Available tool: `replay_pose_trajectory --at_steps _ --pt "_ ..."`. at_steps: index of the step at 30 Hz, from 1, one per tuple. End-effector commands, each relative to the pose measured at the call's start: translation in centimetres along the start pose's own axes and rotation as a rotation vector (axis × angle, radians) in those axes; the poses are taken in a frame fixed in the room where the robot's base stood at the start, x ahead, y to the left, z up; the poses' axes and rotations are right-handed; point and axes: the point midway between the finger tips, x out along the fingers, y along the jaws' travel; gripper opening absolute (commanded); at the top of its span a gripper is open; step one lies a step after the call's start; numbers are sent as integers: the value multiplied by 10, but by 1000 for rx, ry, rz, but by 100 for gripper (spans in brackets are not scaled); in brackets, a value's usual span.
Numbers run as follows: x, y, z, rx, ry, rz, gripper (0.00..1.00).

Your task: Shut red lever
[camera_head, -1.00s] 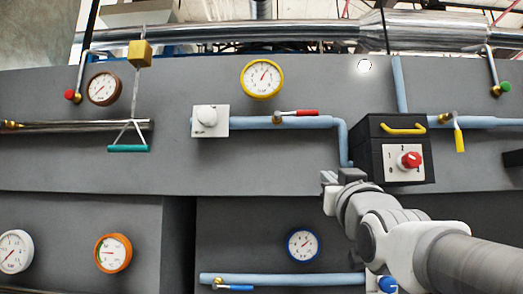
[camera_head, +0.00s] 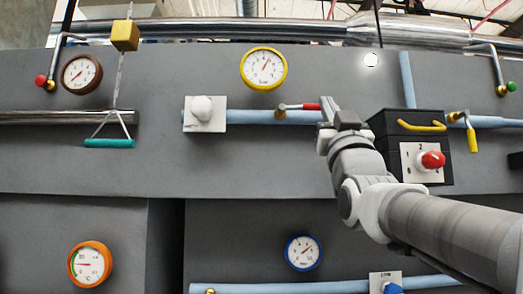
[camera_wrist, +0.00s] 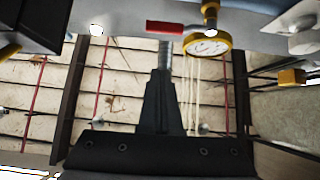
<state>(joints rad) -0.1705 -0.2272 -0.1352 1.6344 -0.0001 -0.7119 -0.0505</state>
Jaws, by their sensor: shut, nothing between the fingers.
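The red lever (camera_head: 311,106) sits on a brass valve (camera_head: 279,113) on the upper blue pipe. Its handle lies roughly along the pipe and points right. The red handle also shows in the wrist view (camera_wrist: 172,27), above the fingers, with its brass stem to the right. My gripper (camera_head: 328,105) is by the free, right end of the handle. In the wrist view my dark fingers (camera_wrist: 164,76) are together and empty. I cannot tell whether they touch the handle. My gripper hides part of the pipe to the right.
A black box (camera_head: 397,128) with a yellow handle and red knob (camera_head: 432,159) stands right of my gripper. A white knob (camera_head: 202,109) is on the pipe to the left. A yellow gauge (camera_head: 263,66) is above the valve. The grey panel below the pipe is clear.

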Motion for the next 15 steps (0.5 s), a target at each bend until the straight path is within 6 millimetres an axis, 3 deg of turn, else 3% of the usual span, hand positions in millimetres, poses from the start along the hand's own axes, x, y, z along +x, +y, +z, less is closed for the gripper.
replay_pose_trajectory --at_steps 8,15 --pt "9 0 0 0 -2 0 0" --pt "54 0 -2 -1 -2 0 0"
